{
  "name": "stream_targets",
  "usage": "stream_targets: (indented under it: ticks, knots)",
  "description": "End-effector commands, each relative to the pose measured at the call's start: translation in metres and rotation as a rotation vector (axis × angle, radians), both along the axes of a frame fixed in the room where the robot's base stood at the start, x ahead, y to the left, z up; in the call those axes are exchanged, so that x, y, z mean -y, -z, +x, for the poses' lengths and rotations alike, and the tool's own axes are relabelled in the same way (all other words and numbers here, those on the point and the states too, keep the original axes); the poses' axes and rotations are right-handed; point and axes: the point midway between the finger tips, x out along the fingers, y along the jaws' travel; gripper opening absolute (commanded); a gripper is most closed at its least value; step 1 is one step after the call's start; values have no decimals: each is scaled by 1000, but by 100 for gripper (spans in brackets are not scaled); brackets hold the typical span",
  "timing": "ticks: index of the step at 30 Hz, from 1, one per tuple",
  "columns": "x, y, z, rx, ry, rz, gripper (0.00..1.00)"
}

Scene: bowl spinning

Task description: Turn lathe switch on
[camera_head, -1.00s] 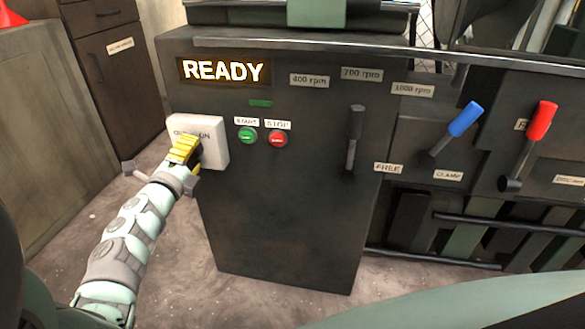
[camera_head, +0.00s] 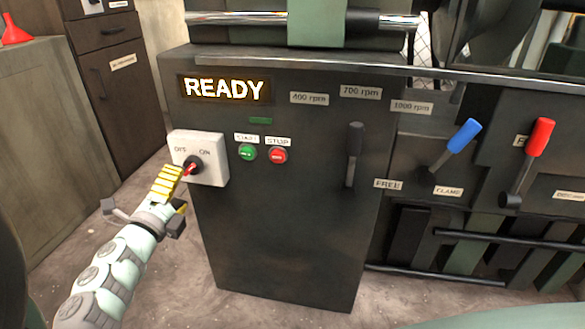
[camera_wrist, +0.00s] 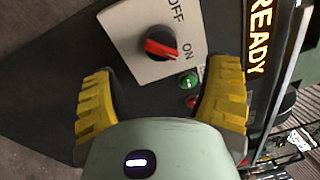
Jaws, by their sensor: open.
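The lathe switch is a black rotary knob with a red handle (camera_head: 193,166) on a white box (camera_head: 214,172) marked OFF and ON, at the left of the dark lathe panel. In the wrist view the red handle (camera_wrist: 161,46) lies roughly in line with the ON label. The sign above reads READY (camera_head: 223,89) and is lit. My gripper (camera_head: 172,185) is in front of the box, at its lower left. In the wrist view its yellow fingers (camera_wrist: 160,90) are spread apart and empty, with the knob beyond them, apart from both.
A green START button (camera_head: 247,153) and a red STOP button (camera_head: 277,156) sit right of the box. A dark speed lever (camera_head: 354,150), a blue CLAMP lever (camera_head: 458,142) and a red lever (camera_head: 530,155) stand further right. A brown cabinet (camera_head: 112,75) is at the back left.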

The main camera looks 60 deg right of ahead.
Motion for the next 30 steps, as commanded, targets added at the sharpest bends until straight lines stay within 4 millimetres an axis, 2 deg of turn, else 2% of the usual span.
stream_targets:
  ticks: [4,10,30]
  knots:
    - [-29,4,-10,-3,-9,2,76]
    - [-49,3,-19,1,-2,-1,76]
    - [-54,0,-22,-3,0,-4,76]
